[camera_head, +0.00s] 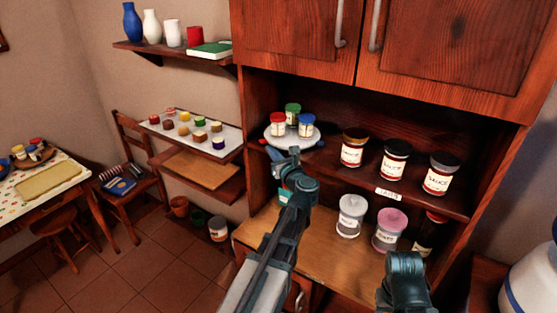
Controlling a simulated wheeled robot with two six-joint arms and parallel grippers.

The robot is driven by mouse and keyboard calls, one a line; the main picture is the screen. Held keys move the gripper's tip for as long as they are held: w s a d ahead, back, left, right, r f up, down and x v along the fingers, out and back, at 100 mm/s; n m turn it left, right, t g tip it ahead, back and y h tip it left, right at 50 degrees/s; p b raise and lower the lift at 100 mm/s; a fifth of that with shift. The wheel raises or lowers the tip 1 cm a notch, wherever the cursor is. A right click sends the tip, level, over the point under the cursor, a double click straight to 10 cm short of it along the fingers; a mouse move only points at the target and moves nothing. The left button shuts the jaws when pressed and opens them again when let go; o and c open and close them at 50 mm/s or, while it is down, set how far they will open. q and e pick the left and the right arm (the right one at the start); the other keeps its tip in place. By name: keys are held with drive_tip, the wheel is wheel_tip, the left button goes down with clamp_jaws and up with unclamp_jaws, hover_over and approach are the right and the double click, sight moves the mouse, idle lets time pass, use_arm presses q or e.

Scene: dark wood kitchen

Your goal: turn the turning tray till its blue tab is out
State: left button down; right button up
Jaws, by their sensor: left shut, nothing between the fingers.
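The turning tray (272,144) is a round pale tray on the upper shelf of the open cabinet, at its left end. It carries a red-lidded jar (278,125), a green-lidded jar (292,112) and a blue-lidded jar (306,126). A small red tab (263,141) shows at its left edge. A small blue piece, which looks like the blue tab (320,144), shows at its right front edge. My left gripper (295,153) is shut and empty at the tray's front rim, hiding part of it; I cannot tell if it touches.
Three sauce jars (395,160) stand right of the tray on the same shelf. My right arm shows low at right.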

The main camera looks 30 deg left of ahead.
sight(259, 141)
use_arm(q)
drive_tip(key=shift+x, duration=1.45)
drive_tip(key=shift+a, duration=0.15)
drive_tip(key=shift+w+a+m+t+h, duration=0.2)
drive_tip(key=shift+a+m+t+h, duration=0.6)
drive_tip(key=shift+t, duration=0.2)
drive_tip(key=shift+w+a+m+t+h, duration=0.5)
drive_tip(key=shift+a+m+t+h, duration=0.3)
drive_tip(key=shift+h, duration=0.3)
drive_tip(key=shift+w+a+m+t+h, duration=0.5)
drive_tip(key=shift+a+m+t+h, duration=0.2)
drive_tip(key=shift+m+h, duration=0.3)
drive_tip(key=shift+w+a+m+t+h, duration=0.4)
drive_tip(key=shift+w+m+h, duration=0.15)
drive_tip(key=shift+h, duration=0.45)
drive_tip(key=shift+w+a+m+t+h, duration=0.45)
drive_tip(key=shift+m+h, duration=0.2)
drive_tip(key=shift+h, duration=0.35)
drive_tip(key=shift+w, duration=0.15)
